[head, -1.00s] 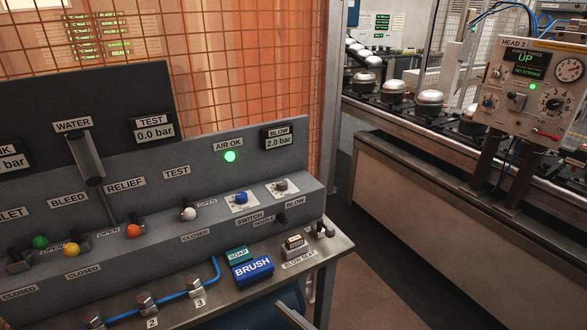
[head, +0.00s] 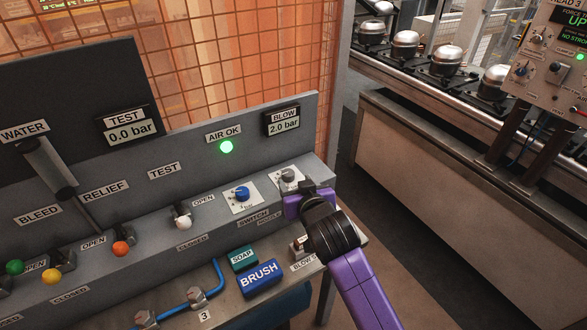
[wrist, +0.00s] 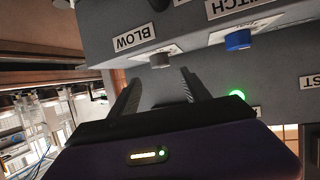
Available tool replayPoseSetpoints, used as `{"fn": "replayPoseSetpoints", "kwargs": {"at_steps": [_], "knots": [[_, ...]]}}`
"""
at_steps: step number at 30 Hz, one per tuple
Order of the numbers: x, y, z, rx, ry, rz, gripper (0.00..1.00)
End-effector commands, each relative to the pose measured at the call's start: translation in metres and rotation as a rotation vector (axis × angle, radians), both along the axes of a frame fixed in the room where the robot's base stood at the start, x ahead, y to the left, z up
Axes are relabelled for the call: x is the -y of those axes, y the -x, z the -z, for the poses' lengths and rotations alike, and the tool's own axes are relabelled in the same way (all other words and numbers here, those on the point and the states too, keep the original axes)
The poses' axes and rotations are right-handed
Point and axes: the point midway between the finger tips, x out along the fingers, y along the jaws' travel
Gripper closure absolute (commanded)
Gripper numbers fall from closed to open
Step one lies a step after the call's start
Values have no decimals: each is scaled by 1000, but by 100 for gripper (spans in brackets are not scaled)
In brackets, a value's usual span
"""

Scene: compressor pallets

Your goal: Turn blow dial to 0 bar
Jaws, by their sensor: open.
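The blow dial (head: 288,174) is a small grey knob on a white plate at the right end of the grey console's sloping top. It also shows in the wrist view (wrist: 160,60), near the blow label. The blow display (head: 283,122) above it reads 2.0 bar. My gripper (head: 303,188) is close beside the dial, at its right in the head view. In the wrist view its two dark fingers (wrist: 161,78) are apart, with the grey knob just beyond their tips and between them. Nothing is held. Contact with the knob cannot be seen.
A blue switch dial (head: 242,194) stands left of the blow dial. A green AIR OK lamp (head: 226,147) is lit. Levers with white (head: 183,222) and orange (head: 121,248) knobs stand further left. A blue brush block (head: 261,277) and soap block (head: 243,258) lie on the ledge below.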

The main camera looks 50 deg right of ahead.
Motion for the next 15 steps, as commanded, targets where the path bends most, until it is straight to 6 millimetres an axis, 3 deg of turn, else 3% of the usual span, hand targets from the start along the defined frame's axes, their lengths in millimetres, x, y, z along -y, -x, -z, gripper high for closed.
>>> {"fn": "replayPoseSetpoints", "kwargs": {"at_steps": [15], "knots": [[32, -53, 24, 4, -1, 0, 45]]}}
